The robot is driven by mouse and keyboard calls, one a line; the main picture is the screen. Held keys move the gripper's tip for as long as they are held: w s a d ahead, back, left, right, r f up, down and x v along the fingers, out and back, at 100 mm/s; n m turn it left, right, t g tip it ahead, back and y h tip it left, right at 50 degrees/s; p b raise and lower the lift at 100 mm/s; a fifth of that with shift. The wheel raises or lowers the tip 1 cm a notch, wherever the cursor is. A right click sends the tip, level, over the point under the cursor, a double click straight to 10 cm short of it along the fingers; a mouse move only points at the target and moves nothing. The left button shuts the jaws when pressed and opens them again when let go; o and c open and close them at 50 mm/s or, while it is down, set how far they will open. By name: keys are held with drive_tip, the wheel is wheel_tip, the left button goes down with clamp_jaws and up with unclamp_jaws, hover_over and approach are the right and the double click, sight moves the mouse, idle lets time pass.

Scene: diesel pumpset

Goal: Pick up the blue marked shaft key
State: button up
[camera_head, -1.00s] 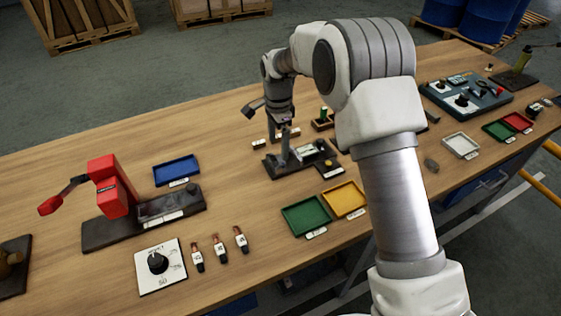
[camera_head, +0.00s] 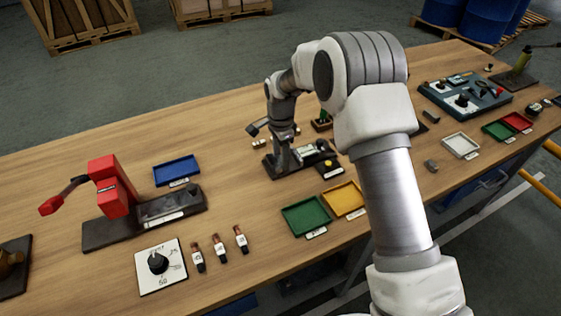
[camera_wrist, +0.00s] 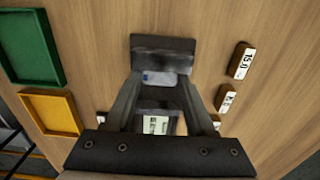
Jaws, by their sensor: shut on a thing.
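The blue marked shaft key (camera_wrist: 166,79) is a small grey-white piece with a blue mark in the wrist view, between my gripper's fingertips. My gripper (camera_wrist: 163,84) is shut on it, with a finger at each side. In the head view my gripper (camera_head: 283,163) reaches down at a dark fixture (camera_head: 326,165) with a pale part and a yellow knob. The key cannot be made out there. A dark block (camera_wrist: 163,43) lies just beyond the key in the wrist view. I cannot tell whether the key still touches the fixture.
A green tray (camera_head: 287,218) and a yellow tray (camera_head: 330,198) lie in front of the fixture. Small labelled blocks (camera_wrist: 241,60) lie beside it. A red device (camera_head: 108,187) and blue tray (camera_head: 157,177) are at left.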

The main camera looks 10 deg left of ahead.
sight(280, 159)
clamp_jaws()
drive_tip(key=shift+r, duration=0.15)
drive_tip(key=shift+r, duration=0.25)
wheel_tip(280, 159, up, 4)
drive_tip(key=shift+f, duration=0.1)
drive_tip(key=s+d+r, duration=0.1)
drive_tip(key=d+r, duration=0.5)
drive_tip(key=d, duration=0.5)
drive_tip(key=shift+s+d+r+b, duration=0.25)
drive_tip(key=shift+s+d+b, duration=0.05)
drive_tip(key=shift+s, duration=0.05)
